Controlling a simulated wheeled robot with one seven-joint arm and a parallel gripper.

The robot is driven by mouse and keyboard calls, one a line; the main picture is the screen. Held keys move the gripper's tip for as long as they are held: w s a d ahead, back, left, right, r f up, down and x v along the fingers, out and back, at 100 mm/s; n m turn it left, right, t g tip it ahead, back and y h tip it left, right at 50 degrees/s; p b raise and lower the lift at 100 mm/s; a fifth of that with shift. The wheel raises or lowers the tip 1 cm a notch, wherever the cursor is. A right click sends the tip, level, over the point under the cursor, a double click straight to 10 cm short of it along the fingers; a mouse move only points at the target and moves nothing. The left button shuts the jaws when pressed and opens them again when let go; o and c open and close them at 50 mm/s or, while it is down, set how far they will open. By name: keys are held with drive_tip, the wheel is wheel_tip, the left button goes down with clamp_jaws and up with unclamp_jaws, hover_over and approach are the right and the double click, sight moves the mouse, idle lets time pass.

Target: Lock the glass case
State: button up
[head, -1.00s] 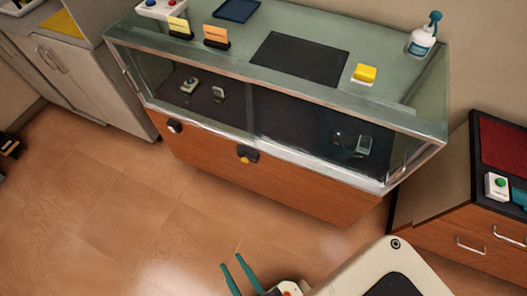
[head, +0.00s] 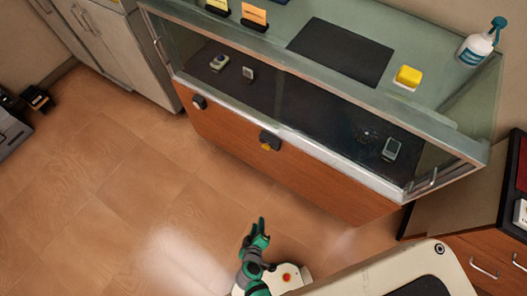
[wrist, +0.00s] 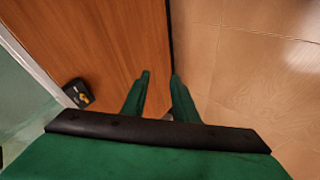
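The glass case (head: 330,95) stands on a wooden base, its glass front edged by a pale metal rail. A black lock with a yellow knob (head: 270,141) sits at the middle of the front, just under the rail. It also shows at the left in the wrist view (wrist: 78,94). A second black fitting with a grey-white face (head: 199,102) is further left on the front. My green gripper (head: 257,232) is in front of the case, apart from the lock. The wrist view shows a gap between its fingers (wrist: 161,76), with nothing held.
Watches and small items lie inside the case. A yellow block (head: 408,77), a dark mat (head: 340,52), a spray bottle (head: 480,43) and cards stand on top. Cabinets flank the case at left (head: 125,55) and right (head: 480,245). The floor (head: 120,190) in front is clear.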

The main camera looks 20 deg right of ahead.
drive_tip(key=w+d+f+n+h, duration=0.15)
drive_tip(key=w+d+h, duration=0.25)
drive_tip(key=w, duration=0.5)
drive_tip(key=t+h, duration=0.3)
drive_tip(key=h, duration=0.3)
approach(266, 147)
drive_tip(key=x, duration=0.7)
drive_tip(key=shift+w+d+f, duration=0.2)
drive_tip(key=shift+w, duration=0.05)
clamp_jaws()
